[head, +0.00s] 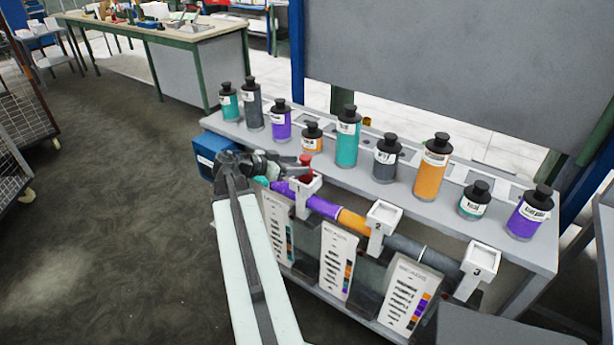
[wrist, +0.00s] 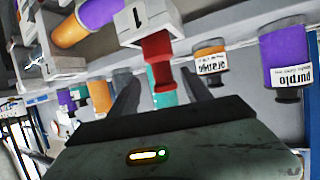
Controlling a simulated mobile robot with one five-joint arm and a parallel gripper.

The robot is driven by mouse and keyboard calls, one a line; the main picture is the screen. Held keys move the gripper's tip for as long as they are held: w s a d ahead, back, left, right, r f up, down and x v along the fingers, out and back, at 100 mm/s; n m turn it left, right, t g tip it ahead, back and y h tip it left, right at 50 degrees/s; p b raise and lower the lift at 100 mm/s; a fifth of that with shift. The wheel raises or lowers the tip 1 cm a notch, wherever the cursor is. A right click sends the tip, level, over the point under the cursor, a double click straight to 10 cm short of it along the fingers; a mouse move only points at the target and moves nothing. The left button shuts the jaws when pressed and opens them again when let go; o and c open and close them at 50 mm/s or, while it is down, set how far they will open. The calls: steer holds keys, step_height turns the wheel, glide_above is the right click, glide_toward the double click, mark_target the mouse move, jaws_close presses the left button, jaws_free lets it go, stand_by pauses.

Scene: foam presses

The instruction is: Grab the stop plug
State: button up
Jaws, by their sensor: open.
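The red stop plug (head: 306,166) stands upright at the white bracket marked 1 (head: 306,186), at the left end of the row of coloured rolls. In the wrist view the plug (wrist: 157,58) hangs inverted from the bracket (wrist: 148,22). My gripper (head: 292,168) is open right at the plug. In the wrist view its two dark fingers (wrist: 160,84) lie to either side of the plug's line, with a gap between them. I cannot tell whether either finger touches it.
Several capped bottles, such as the teal one (head: 347,140) and orange one (head: 432,166), line the grey shelf (head: 402,192) behind the plug. Brackets 2 (head: 381,216) and 3 (head: 480,260) are to the right. A blue box (head: 210,156) is at the left.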

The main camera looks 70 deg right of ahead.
steer(key=b+x, duration=0.1)
steer(key=x, duration=0.2)
steer(key=b+x, duration=0.2)
steer(key=x, duration=0.2)
steer(key=shift+w+d+f, duration=0.1)
steer(key=shift+d+f, duration=0.05)
steer(key=shift+f, duration=0.3)
steer(key=shift+d, duration=0.15)
steer(key=shift+r, duration=0.1)
jaws_close()
stand_by(0.8)
